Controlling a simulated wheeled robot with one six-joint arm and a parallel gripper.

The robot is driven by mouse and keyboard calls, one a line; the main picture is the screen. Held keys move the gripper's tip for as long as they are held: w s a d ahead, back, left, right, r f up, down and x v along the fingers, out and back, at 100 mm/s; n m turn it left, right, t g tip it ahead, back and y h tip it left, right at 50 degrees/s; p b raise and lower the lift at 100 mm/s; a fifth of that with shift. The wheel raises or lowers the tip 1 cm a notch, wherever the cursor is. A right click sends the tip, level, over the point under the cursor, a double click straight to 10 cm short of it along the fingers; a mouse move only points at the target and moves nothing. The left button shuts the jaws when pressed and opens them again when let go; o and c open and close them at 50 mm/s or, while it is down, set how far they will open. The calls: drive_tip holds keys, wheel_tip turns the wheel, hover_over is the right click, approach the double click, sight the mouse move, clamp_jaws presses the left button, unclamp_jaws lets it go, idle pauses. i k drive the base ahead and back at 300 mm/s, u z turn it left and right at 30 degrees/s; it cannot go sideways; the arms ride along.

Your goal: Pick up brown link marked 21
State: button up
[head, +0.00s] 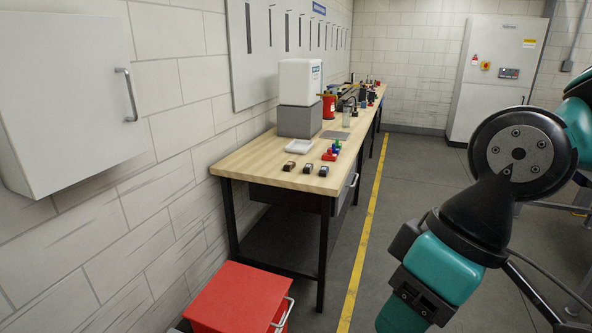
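Several small objects lie near the front end of a long wooden workbench (262,167). Three are small dark blocks in a row: a left block (289,166) that looks brownish, a middle block (308,168) and a right block (323,170). They are too small for any number to be read, so I cannot tell which is the brown link marked 21. My arm fills the right side of the view, well apart from the bench. My gripper's fingers do not show.
A white tray (299,146), red and blue pieces (331,153) and a white-and-grey machine (299,98) stand on the bench. A red cabinet (238,296) stands before it. A wall cabinet (66,95) hangs left.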

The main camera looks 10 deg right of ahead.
sight(290, 165)
drive_tip(key=z, duration=0.7)
drive_tip(key=i, duration=1.25)
drive_tip(key=z, duration=0.45)
drive_tip(key=i, duration=1.3)
drive_tip(key=u, duration=0.7)
drive_tip(key=i, duration=0.75)
drive_tip(key=u, duration=1.35)
drive_tip(key=i, duration=0.5)
drive_tip(key=u, duration=0.4)
